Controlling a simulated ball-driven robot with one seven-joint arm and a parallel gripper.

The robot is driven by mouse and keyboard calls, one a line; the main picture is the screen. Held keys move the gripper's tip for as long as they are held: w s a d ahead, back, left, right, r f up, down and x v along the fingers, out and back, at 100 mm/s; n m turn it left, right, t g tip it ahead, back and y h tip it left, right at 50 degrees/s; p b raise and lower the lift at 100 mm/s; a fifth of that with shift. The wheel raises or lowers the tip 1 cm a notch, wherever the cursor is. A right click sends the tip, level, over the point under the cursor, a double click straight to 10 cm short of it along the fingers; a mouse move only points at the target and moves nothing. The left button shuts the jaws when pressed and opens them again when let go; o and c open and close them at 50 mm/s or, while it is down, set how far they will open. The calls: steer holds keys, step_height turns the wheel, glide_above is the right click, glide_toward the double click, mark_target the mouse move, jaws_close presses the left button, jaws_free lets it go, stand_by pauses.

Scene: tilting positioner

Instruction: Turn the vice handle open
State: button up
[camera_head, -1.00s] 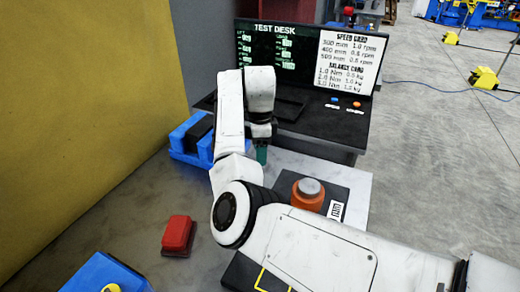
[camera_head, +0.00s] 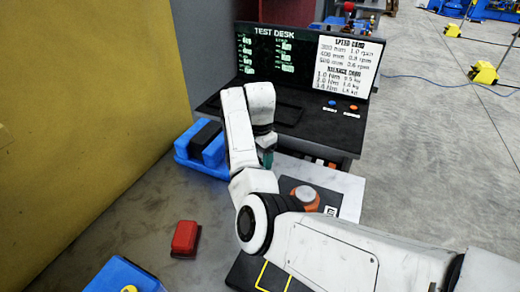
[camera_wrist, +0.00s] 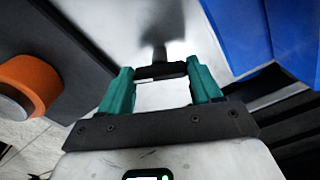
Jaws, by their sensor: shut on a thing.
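The blue vice (camera_head: 214,152) with a dark block between its blue sides stands at the back left of the grey table in the head view. A blue part (camera_wrist: 292,38), which looks like the vice, fills the upper right of the wrist view. My gripper (camera_wrist: 160,76) has teal fingers shut on the two ends of a short dark bar, which looks like the vice handle (camera_wrist: 160,71). A blurred grey shaft runs from the bar toward the pale surface. In the head view only a teal bit of my gripper (camera_head: 267,158) shows beside the vice; my arm hides the handle.
An orange knob with a grey top (camera_head: 304,196) stands on a dark plate right of my arm; it also shows in the wrist view (camera_wrist: 29,84). A red block (camera_head: 185,239) lies at the front left. The test desk (camera_head: 290,125) stands behind, a yellow wall (camera_head: 85,110) at left.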

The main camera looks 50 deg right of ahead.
steer(key=n+p, duration=0.4)
steer(key=n, duration=0.1)
steer(key=shift+r+n, duration=0.2)
steer(key=shift+n, duration=0.1)
steer(key=n+p, duration=0.3)
steer(key=n, duration=0.3)
steer(key=n+p, duration=0.2)
steer(key=n, duration=0.3)
steer(key=shift+n, duration=0.4)
steer(key=n+p, duration=0.1)
steer(key=n, duration=0.4)
steer(key=shift+f+n, duration=0.15)
steer(key=shift+n, duration=0.15)
steer(key=o, duration=1.1)
steer(key=shift+c, duration=0.2)
step_height(320, 180, up, 11)
steer(key=b, duration=0.1)
steer(key=shift+b, duration=0.4)
